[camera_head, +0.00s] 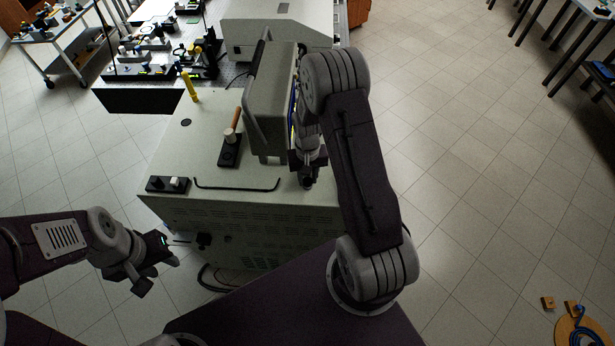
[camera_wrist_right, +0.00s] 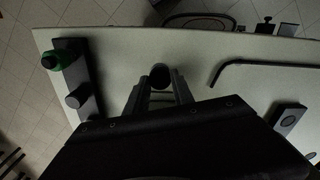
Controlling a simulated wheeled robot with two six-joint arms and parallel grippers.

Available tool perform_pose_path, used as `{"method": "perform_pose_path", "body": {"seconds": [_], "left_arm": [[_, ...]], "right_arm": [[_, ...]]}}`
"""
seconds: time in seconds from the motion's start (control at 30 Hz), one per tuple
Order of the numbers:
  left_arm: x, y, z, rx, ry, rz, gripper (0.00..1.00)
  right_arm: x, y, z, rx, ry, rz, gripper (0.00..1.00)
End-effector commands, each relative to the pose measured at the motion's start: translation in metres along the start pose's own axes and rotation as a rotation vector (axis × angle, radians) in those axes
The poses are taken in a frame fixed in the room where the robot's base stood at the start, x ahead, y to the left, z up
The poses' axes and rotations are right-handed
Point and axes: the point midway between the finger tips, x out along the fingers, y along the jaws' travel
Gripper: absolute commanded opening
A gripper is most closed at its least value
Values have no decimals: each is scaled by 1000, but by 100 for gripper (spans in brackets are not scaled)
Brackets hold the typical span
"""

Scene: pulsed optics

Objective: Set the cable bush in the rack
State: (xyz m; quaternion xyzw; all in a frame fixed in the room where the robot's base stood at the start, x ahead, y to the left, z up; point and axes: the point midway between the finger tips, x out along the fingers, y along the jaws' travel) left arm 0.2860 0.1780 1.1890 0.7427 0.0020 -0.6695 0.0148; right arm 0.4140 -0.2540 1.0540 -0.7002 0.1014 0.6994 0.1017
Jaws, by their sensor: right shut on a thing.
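My right gripper (camera_head: 307,176) is above the near right part of the grey cabinet top. In the right wrist view its fingers (camera_wrist_right: 160,82) are shut on a small dark cylinder, the cable bush (camera_wrist_right: 160,74). A dark strip, which looks like the rack (camera_wrist_right: 85,90), lies left of the fingers in that view and bears a green-topped piece (camera_wrist_right: 56,60) and a dark cylinder (camera_wrist_right: 77,96). The bush is apart from this strip. My right arm hides the strip in the head view. My left gripper (camera_head: 158,269) is open and empty, left of the cabinet.
A bent black rod (camera_head: 236,188) lies on the cabinet top (camera_head: 195,140). A black holder (camera_head: 228,154) with an orange-handled tool and a black block (camera_head: 167,185) with two knobs stand left. A tall grey housing (camera_head: 270,100) stands close behind my right gripper.

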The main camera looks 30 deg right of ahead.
Motion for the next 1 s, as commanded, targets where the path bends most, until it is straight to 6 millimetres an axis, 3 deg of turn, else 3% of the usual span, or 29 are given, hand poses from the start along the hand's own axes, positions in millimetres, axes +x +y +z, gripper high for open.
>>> {"method": "perform_pose_path", "body": {"seconds": [0.6,0.63,0.7,1.0], "left_arm": [[14,0,1,0,0,0,36],[12,0,1,0,0,0,36],[12,0,1,0,0,0,36],[12,0,1,0,0,0,36]], "right_arm": [[18,0,1,0,-3,0,0],[17,0,1,0,-3,0,34],[16,0,1,0,-3,0,54],[15,0,0,0,-1,0,54]]}}
